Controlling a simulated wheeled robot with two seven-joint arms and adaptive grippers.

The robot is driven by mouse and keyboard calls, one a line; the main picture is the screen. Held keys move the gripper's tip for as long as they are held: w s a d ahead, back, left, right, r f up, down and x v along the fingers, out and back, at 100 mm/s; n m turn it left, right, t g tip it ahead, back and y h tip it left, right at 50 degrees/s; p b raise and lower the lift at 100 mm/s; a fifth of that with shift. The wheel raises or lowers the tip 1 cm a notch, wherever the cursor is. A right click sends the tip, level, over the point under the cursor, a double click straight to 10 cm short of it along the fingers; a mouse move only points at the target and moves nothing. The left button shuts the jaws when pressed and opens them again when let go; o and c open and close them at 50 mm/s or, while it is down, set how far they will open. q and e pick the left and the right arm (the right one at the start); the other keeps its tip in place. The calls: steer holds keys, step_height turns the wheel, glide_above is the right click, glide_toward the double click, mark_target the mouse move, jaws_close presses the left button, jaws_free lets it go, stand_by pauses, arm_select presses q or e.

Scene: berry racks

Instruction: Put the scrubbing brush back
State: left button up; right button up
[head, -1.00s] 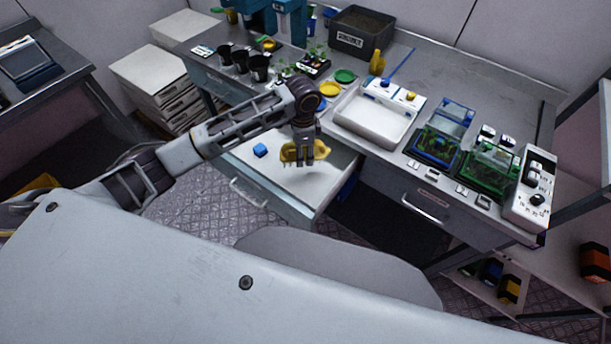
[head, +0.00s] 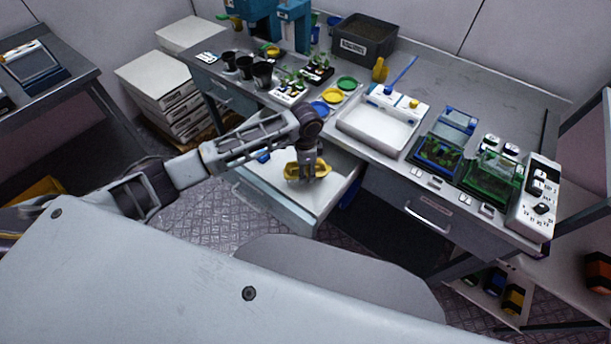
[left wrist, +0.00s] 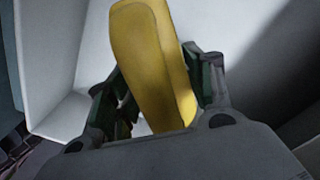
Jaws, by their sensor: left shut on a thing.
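The yellow scrubbing brush (head: 294,172) is in my left gripper (head: 308,174), over the white floor of the open drawer (head: 290,196). In the left wrist view the brush's yellow body (left wrist: 155,60) lies between the two dark fingers (left wrist: 160,95), which are shut on it. The drawer's pale walls and floor (left wrist: 60,70) show around it. I cannot tell whether the brush touches the drawer floor. My right gripper is not in view.
A blue block (head: 264,156) lies in the drawer, partly behind my arm. The bench above holds a white tray (head: 379,128), black pots (head: 262,75), coloured dishes (head: 333,96), a dark bin (head: 364,40) and a green-framed box (head: 488,170).

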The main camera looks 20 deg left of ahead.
arm_select(q)
steer(key=shift+f, duration=1.85)
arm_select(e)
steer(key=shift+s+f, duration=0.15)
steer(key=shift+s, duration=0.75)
arm_select(q)
steer(key=shift+f, duration=0.1)
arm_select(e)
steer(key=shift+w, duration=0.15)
arm_select(q)
steer(key=o, duration=0.9)
steer(key=shift+c, duration=0.2)
steer(key=shift+o, duration=1.4)
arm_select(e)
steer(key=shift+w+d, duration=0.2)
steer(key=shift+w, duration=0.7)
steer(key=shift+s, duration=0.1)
